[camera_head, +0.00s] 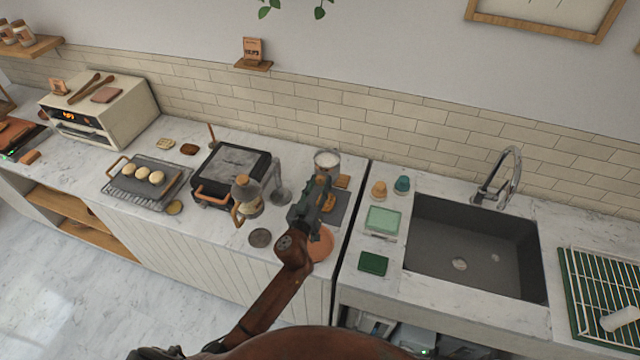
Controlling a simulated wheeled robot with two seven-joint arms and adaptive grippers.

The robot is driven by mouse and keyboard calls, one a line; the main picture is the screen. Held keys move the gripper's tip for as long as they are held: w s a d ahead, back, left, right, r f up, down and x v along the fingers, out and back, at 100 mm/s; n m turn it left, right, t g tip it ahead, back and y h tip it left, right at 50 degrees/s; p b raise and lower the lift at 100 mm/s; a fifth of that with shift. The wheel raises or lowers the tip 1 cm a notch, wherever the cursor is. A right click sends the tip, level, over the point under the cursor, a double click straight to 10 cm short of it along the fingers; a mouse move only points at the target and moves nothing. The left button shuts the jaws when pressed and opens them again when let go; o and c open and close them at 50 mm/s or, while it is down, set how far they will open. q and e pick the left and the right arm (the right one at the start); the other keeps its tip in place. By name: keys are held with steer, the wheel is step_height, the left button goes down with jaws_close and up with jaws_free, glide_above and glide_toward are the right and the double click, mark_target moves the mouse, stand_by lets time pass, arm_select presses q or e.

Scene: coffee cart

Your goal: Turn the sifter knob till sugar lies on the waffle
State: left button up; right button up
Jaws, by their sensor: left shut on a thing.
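The sifter (327,158) is a round metal cup with white sugar showing at its open top, near the back wall. My left gripper (322,184) is directly in front of it and is shut, apparently on the sifter knob, which the gripper hides. The waffle (329,204) is a golden-brown piece on a dark slate (340,212), partly hidden by the gripper. I cannot tell whether sugar lies on it. My right gripper is not in view.
A terracotta round item (320,243) lies near the counter's front edge. The sink (475,245) is to the right.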

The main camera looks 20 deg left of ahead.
arm_select(q)
steer(key=shift+c, duration=1.4)
steer(key=shift+m, duration=0.3)
